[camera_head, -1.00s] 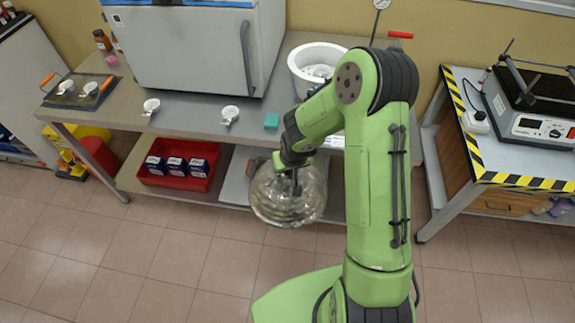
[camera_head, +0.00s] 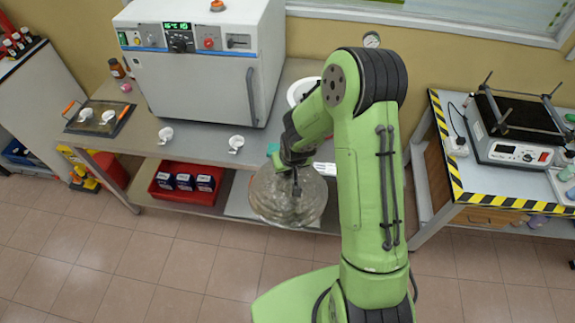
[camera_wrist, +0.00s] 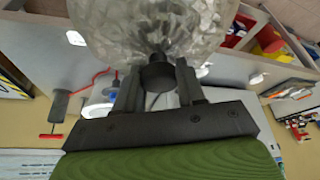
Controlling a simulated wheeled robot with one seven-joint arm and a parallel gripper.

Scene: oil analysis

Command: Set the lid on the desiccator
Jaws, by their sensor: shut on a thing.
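The clear glass lid (camera_head: 288,196) hangs from my gripper (camera_head: 296,180) in front of the bench, above the floor. In the wrist view my gripper (camera_wrist: 157,85) is shut on the lid's dark knob (camera_wrist: 157,72), with the glass dome (camera_wrist: 150,28) beyond it. A white round vessel (camera_head: 302,91), likely the desiccator, stands on the bench. My arm hides most of it, and I cannot see into it.
A white oven (camera_head: 195,75) stands on the bench (camera_head: 190,138). Small white dishes (camera_head: 236,143) lie near the front edge. A red bin (camera_head: 187,183) sits on the lower shelf. A striped-edge table (camera_head: 480,190) stands right. The floor in front is clear.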

